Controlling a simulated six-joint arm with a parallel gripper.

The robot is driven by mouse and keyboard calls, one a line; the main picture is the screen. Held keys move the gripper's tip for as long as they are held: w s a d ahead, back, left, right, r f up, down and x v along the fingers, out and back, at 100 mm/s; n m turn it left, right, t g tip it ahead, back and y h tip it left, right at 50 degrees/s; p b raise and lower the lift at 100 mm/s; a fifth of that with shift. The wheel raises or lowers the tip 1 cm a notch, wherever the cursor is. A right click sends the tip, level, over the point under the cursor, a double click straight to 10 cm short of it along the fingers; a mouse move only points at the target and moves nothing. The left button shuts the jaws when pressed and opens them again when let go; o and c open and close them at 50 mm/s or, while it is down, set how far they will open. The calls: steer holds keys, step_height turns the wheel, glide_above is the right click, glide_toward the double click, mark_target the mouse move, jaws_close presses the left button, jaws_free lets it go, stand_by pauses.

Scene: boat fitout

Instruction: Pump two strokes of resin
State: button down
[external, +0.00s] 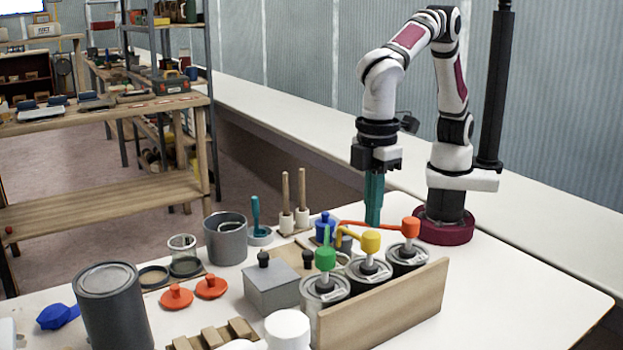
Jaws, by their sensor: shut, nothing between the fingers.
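Three grey cans with pump heads stand in a row behind a wooden board. The left pump has a green head (326,259), the middle one a yellow head (371,242) and the right one an orange-red head (411,227). Their can labels are too small to read, so I cannot tell which holds resin. The yellow and orange-red spouts reach left. My gripper (373,221) points straight down with its teal fingers together and empty. It appears behind the pumps, between the yellow and orange-red heads in the picture; whether it touches a spout is unclear.
The wooden board (385,308) fronts the cans. Further left are a grey pot (226,238), a glass jar (183,254), red lids (176,297) and a large grey can (112,308). The table's right side is clear.

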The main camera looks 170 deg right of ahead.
steer(key=shift+r, duration=0.1)
steer(key=shift+r, duration=1.4)
steer(key=s+a+r+n+y, duration=0.1)
steer(key=s+a+r+n, duration=0.1)
steer(key=s+a, duration=1.35)
steer(key=s+a+f, duration=0.2)
steer(key=s, duration=0.4)
steer(key=s+a+f+n, duration=0.1)
steer(key=s+a+f, duration=0.1)
steer(key=s, duration=0.4)
steer(key=shift+s+a+f+y, duration=0.2)
steer(key=shift+a+f+y, duration=0.1)
steer(key=shift+f+y, duration=0.1)
